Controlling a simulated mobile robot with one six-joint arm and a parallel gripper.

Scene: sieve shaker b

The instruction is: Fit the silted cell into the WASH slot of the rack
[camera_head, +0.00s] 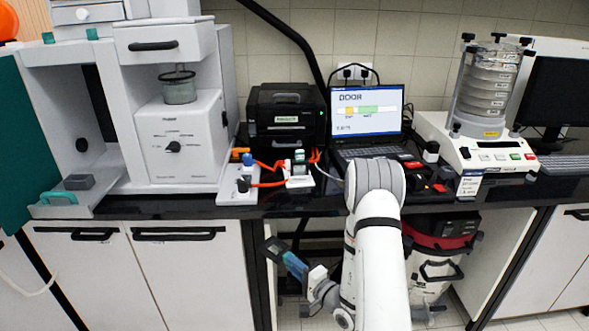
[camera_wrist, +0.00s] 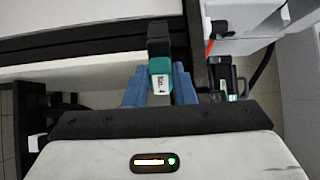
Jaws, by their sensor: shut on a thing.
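My gripper (camera_head: 292,262) is low in front of the bench, below the counter's front edge. In the wrist view its blue fingers (camera_wrist: 160,88) are shut on a small cell with a teal body and a white label (camera_wrist: 160,80). A dark block (camera_wrist: 158,38) forms its far end, and the dark end shows in the head view (camera_head: 275,247). The label is too small to read surely. A white unit with orange cables (camera_head: 240,186), possibly the rack, stands on the counter above and left of my gripper. A small white and teal piece (camera_head: 299,160) stands at its right part. I cannot make out a WASH marking.
The black counter edge (camera_head: 330,200) lies between my gripper and the counter top. A laptop (camera_head: 367,118) and a black printer (camera_head: 286,118) stand behind. The sieve shaker (camera_head: 487,95) is at right. A red and black vacuum (camera_head: 438,240) is under the counter.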

